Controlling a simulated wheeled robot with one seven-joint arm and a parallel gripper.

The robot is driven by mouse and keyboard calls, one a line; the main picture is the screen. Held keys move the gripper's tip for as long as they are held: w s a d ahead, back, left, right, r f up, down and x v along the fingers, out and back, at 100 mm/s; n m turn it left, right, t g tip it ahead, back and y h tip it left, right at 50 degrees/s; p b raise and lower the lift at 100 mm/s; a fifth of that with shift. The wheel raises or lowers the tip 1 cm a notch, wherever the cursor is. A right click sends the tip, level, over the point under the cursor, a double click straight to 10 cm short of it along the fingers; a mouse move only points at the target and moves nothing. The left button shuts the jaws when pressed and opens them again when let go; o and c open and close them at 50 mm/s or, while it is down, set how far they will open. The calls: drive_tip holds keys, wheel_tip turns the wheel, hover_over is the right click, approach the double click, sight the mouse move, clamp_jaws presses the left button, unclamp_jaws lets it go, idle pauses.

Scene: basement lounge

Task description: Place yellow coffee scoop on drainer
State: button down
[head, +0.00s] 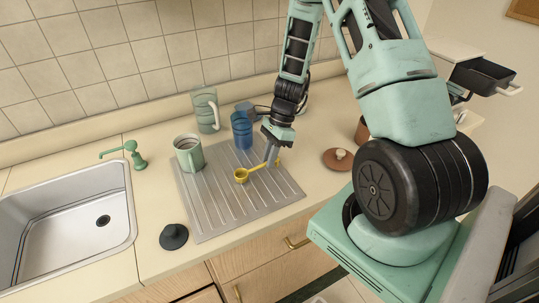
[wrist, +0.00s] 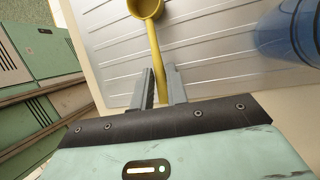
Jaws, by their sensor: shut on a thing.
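The yellow coffee scoop (head: 242,175) has a round bowl and a long thin handle. My gripper (head: 271,160) is shut on its handle, over the right part of the grey ridged drainer (head: 215,213). In the wrist view the scoop (wrist: 146,8) points away from my gripper (wrist: 159,80), with the handle between the two fingers. The drainer (wrist: 215,50) fills the background behind it. I cannot tell whether the scoop touches the drainer or is just above it.
A green mug (head: 188,154) and a blue glass (head: 241,130) stand at the drainer's back. A clear pitcher (head: 206,109) is behind them. A dark round lid (head: 174,236) lies front left, beside the sink (head: 65,235). A brown lid (head: 338,159) lies to the right. The drainer's front is clear.

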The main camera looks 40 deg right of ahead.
drive_tip(key=shift+f, duration=0.2)
drive_tip(key=c, duration=1.4)
unclamp_jaws()
drive_tip(key=shift+r, duration=0.15)
